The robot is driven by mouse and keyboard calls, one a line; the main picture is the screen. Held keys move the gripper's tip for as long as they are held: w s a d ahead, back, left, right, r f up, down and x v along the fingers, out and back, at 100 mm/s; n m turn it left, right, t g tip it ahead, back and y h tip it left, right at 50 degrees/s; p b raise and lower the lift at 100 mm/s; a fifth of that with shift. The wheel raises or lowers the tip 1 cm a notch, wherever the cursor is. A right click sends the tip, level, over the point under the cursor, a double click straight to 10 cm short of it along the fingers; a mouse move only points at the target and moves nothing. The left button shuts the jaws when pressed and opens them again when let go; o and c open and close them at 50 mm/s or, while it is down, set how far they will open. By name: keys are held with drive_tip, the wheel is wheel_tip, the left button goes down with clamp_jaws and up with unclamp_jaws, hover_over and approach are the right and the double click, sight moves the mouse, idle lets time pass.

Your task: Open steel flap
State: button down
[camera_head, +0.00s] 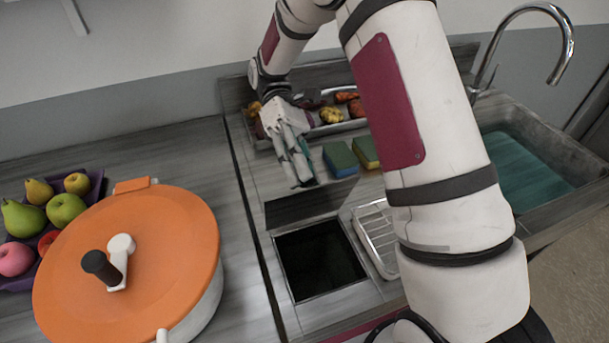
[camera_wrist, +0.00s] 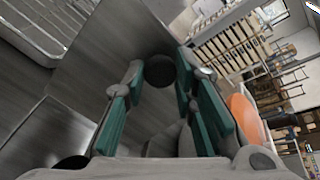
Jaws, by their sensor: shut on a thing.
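The steel flap (camera_head: 303,206) stands raised at the back edge of a dark square opening (camera_head: 320,260) in the counter. My gripper (camera_head: 302,180) is just behind the flap's upper edge. In the wrist view, grey metal (camera_wrist: 105,50) fills the area ahead of my gripper (camera_wrist: 160,72). Its teal-padded fingers are on both sides of a dark round knob (camera_wrist: 160,71) and are shut on it. The knob is hidden in the head view.
A ribbed steel drainer (camera_head: 376,238) lies right of the opening. Sponges (camera_head: 341,159) and a food tray (camera_head: 345,128) are behind. A sink (camera_head: 520,165) with a tap (camera_head: 565,50) is at right. A large orange-lidded pot (camera_head: 165,250) and a fruit tray (camera_head: 97,183) are at left.

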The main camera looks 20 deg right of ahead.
idle(0.4)
drive_tip(key=c, duration=1.3)
unclamp_jaws()
